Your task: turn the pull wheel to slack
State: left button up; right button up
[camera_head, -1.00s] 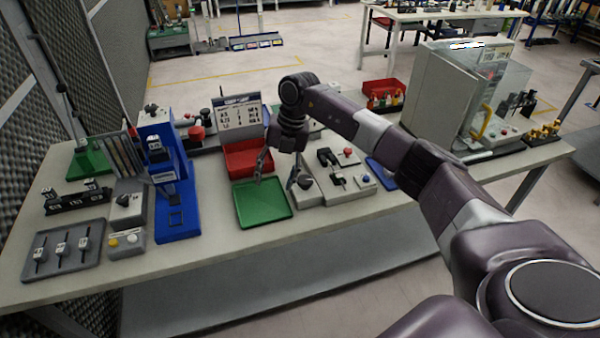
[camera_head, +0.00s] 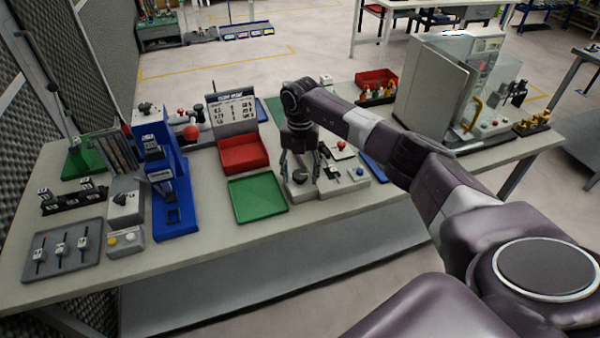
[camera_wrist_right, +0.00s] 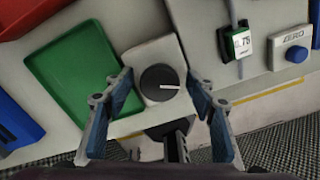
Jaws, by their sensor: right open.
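The pull wheel appears to be the round dark knob (camera_wrist_right: 159,82) on a pale grey block (camera_wrist_right: 150,52); its white pointer line points right in the right wrist view. In the head view the knob (camera_head: 300,176) shows between my right fingers. My right gripper (camera_head: 301,170) is open and points down at it. In the right wrist view the fingers of my right gripper (camera_wrist_right: 159,76) stand either side of the knob, with gaps visible. I cannot tell how high the tips are above the block. No labels are readable around the knob. My left gripper is not in view.
A green tray (camera_head: 258,198) lies just left of the knob block, with a red bin (camera_head: 244,154) behind it. Right of the knob are a small device with a 0.75 display (camera_wrist_right: 241,42) and a blue ZERO button (camera_wrist_right: 296,54). A blue press (camera_head: 176,195) stands farther left.

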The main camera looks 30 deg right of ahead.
jog(key=c, duration=1.2)
jog(key=shift+o, duration=0.2)
